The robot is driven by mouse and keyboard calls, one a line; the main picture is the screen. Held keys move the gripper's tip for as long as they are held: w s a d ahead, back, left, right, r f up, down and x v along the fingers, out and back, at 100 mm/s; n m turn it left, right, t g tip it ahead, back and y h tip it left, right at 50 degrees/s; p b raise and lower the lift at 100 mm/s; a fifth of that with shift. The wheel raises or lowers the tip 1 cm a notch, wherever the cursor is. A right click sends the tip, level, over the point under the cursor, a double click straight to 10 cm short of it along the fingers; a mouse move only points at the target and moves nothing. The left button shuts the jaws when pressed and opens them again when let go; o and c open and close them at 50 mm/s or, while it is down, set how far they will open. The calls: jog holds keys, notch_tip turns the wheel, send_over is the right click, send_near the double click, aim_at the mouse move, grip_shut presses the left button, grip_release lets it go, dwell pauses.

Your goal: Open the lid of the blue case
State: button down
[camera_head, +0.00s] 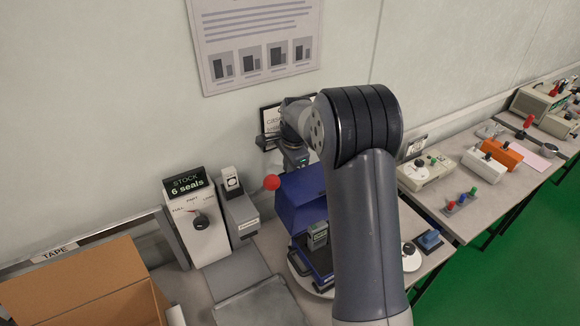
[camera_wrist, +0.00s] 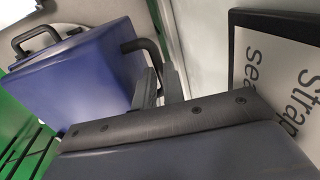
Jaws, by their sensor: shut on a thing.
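The blue case stands on a round white base, partly hidden by my arm. Its blue lid (camera_head: 298,200) is raised at a tilt above the dark blue lower part (camera_head: 318,262), where a small grey device (camera_head: 318,235) shows. My gripper (camera_head: 294,158) is at the lid's upper edge. In the wrist view the blue lid (camera_wrist: 80,70) fills the left, with a dark handle (camera_wrist: 35,36) on its far side. There my gripper (camera_wrist: 160,88) is shut on a dark curved bar (camera_wrist: 143,48) at the lid's near edge.
A framed sign (camera_wrist: 275,70) stands close to my gripper. A red ball (camera_head: 271,182) is just left of the lid. A stock tester (camera_head: 200,215) and a cardboard box (camera_head: 85,285) are to the left. More testers (camera_head: 430,172) line the right benches.

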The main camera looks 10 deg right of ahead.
jog(key=shift+w+r, duration=0.15)
jog(key=shift+r, duration=0.05)
jog(key=c, duration=1.5)
grip_release()
jog(key=shift+f, duration=0.2)
jog(key=shift+r, duration=0.15)
jog(key=r+p, duration=0.2)
jog(key=r, duration=0.1)
jog(key=s+r+p, duration=0.1)
jog(key=r+p, duration=0.1)
jog(key=r, duration=0.2)
jog(key=s+r+p, duration=0.1)
jog(key=r+p, duration=0.1)
jog(key=r, duration=0.1)
jog(key=shift+s+d+r+p, duration=0.1)
jog(key=shift+d+r+p, duration=0.1)
jog(key=shift+d+p, duration=0.15)
jog(key=shift+f, duration=0.1)
jog(key=f+b, duration=0.2)
jog(key=f, duration=0.1)
jog(key=w+f+b, duration=0.1)
jog(key=f+b, duration=0.1)
jog(key=f, duration=0.2)
jog(key=w+f+b, duration=0.1)
jog(key=f+b, duration=0.2)
jog(key=shift+a+f, duration=0.35)
jog(key=shift+s+r, duration=0.15)
jog(key=shift+r, duration=0.05)
